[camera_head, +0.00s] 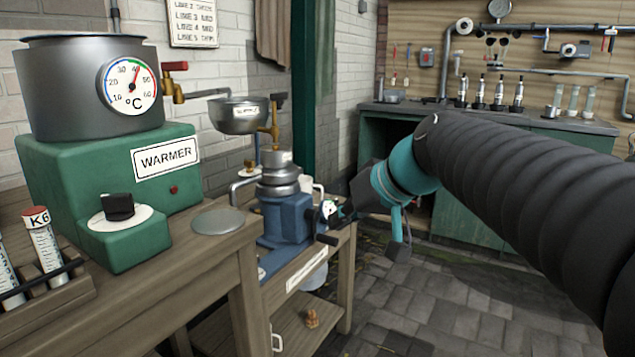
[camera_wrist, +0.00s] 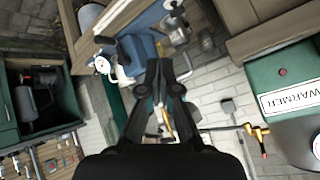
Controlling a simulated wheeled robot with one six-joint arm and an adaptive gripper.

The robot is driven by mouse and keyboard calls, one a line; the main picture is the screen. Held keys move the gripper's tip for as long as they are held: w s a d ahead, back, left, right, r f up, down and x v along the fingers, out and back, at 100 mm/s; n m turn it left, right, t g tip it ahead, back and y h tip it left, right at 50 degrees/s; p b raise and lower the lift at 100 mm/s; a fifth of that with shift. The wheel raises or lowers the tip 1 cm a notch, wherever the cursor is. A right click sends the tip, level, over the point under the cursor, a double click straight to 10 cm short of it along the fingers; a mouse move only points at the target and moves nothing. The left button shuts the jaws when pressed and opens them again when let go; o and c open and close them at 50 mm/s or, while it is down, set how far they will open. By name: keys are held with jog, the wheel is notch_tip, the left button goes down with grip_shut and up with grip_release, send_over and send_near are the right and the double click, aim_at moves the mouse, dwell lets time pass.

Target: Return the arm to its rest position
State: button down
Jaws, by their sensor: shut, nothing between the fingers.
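My arm reaches in from the right of the head view, with a black ribbed sleeve and a teal wrist. My gripper (camera_head: 340,212) is at its end, dark and small, in front of or beside the blue separator-like machine (camera_head: 286,218). I cannot tell whether it touches the machine. In the wrist view my gripper (camera_wrist: 161,68) points away from the camera, its black fingers together with nothing held. The blue machine (camera_wrist: 138,50) shows just past the fingers there.
The green warmer (camera_head: 160,160) with its pot and dial stands on the wooden bench at left. A metal bowl (camera_head: 238,115) hangs over the machine. A rack of tubes (camera_head: 45,255) is at lower left. A green cabinet (camera_head: 470,205) stands behind. The paved floor (camera_head: 430,300) is clear.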

jog(key=s+d+f+m+h, duration=0.2)
jog(key=s+d+f+h, duration=0.1)
jog(key=s+d+f, duration=0.3)
jog(key=s+d+f+m+g+h, duration=0.1)
jog(key=s+d+f+h, duration=0.2)
jog(key=s+f, duration=0.8)
jog(key=s+d, duration=0.2)
jog(key=s, duration=0.1)
jog(key=shift+d+f+m+p, duration=0.15)
jog(key=shift+d+m+p, duration=0.2)
jog(key=shift+d+m, duration=0.05)
jog(key=shift+s, duration=0.1)
